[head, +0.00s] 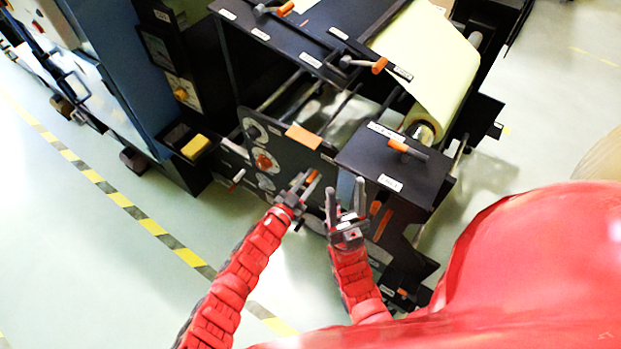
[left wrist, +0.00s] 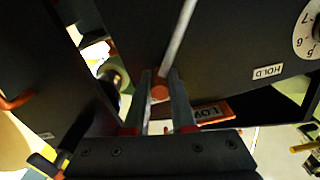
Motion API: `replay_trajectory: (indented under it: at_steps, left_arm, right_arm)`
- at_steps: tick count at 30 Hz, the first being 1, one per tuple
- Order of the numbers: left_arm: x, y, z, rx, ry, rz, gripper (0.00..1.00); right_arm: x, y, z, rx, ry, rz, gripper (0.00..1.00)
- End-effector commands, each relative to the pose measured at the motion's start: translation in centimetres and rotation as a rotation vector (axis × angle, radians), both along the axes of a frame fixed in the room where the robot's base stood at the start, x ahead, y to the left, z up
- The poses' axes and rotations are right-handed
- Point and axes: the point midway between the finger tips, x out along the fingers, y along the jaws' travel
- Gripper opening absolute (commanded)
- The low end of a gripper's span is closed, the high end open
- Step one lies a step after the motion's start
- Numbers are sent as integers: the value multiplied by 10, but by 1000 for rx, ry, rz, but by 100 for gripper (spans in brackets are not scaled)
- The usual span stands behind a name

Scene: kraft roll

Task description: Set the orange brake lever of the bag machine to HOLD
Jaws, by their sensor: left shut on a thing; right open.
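The bag machine is black, and its side panel (head: 290,152) faces my arms. My left gripper (head: 304,185) is at this panel, shut on the orange end of a lever (head: 313,176). In the left wrist view, the orange end (left wrist: 160,92) lies between the fingertips of my left gripper (left wrist: 159,88), and a thin grey rod runs up from it. A white HOLD label (left wrist: 267,72) is on the panel to the right of the lever, apart from it. My right gripper (head: 346,197) is open and empty in front of the panel, right of the left one.
Other orange-handled levers are on the machine, one on the black top plate (head: 405,149). The panel has round dials (head: 263,162). An orange plate (left wrist: 212,112) with hard-to-read lettering is near the left fingers. Pale floor (head: 80,240) is clear at the left.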

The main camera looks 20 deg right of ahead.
Motion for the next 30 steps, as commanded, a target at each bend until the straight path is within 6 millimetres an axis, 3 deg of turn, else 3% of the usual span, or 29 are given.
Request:
replay_trajectory:
  at_steps: [19, 30]
  left_arm:
    - [1, 1, 1, -7, 12, 0, 0]
    - [18, 14, 15, -120, 159, 4, 0]
  right_arm:
    - [0, 0, 2, 0, 0, 0, 50]
    - [0, 0, 22, 0, 0, 0, 50]
